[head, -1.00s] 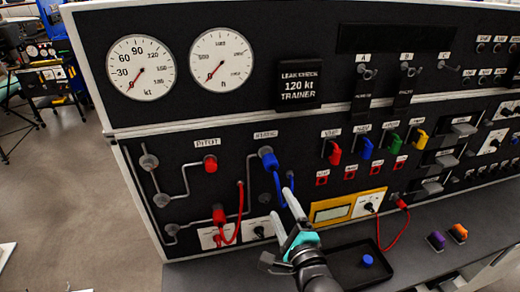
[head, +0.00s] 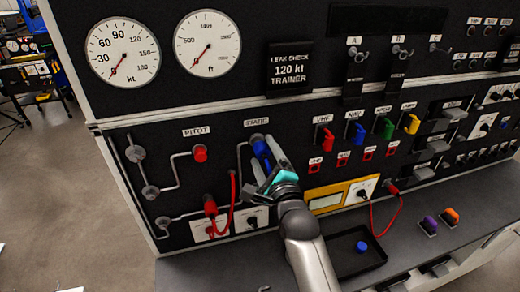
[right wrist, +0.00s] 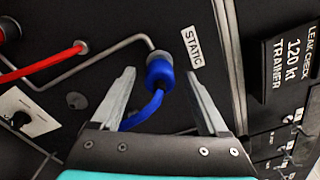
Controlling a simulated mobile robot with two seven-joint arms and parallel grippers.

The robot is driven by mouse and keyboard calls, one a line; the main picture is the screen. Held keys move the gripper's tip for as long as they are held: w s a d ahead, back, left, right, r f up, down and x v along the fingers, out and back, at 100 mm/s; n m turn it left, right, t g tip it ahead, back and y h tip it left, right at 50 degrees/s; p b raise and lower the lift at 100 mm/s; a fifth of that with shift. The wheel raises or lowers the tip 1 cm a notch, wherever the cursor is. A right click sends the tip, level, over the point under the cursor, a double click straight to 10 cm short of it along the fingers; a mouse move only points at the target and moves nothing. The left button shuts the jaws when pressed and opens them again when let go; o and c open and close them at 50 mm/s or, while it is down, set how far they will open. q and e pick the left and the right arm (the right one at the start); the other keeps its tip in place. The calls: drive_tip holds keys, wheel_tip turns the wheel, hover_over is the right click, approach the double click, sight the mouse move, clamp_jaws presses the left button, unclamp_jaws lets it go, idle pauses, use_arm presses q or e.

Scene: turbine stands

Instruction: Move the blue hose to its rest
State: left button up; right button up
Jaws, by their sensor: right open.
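The blue hose (right wrist: 158,85) has its blue connector on the port by the STATIC label in the right wrist view. Its tube curves down between the fingers and passes out of sight behind the gripper body. The hose also shows in the head view (head: 260,147), partly hidden by my right gripper (head: 268,165). In the right wrist view, my right gripper (right wrist: 160,90) is open, with one finger on each side of the hose and a visible gap around it. A rest for the hose cannot be made out for certain. My left gripper is not in view.
Red hoses (head: 212,212) hang at the lower left of the panel, beside a red cap (head: 200,154) near PITOT. Coloured levers (head: 357,133) stand to the right. A black tray (head: 345,262) with a blue cap (head: 361,246) lies on the bench below.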

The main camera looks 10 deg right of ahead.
drive_tip(key=shift+w, duration=0.45)
drive_tip(key=shift+p, duration=0.45)
idle(0.3)
clamp_jaws()
idle(0.5)
idle(0.9)
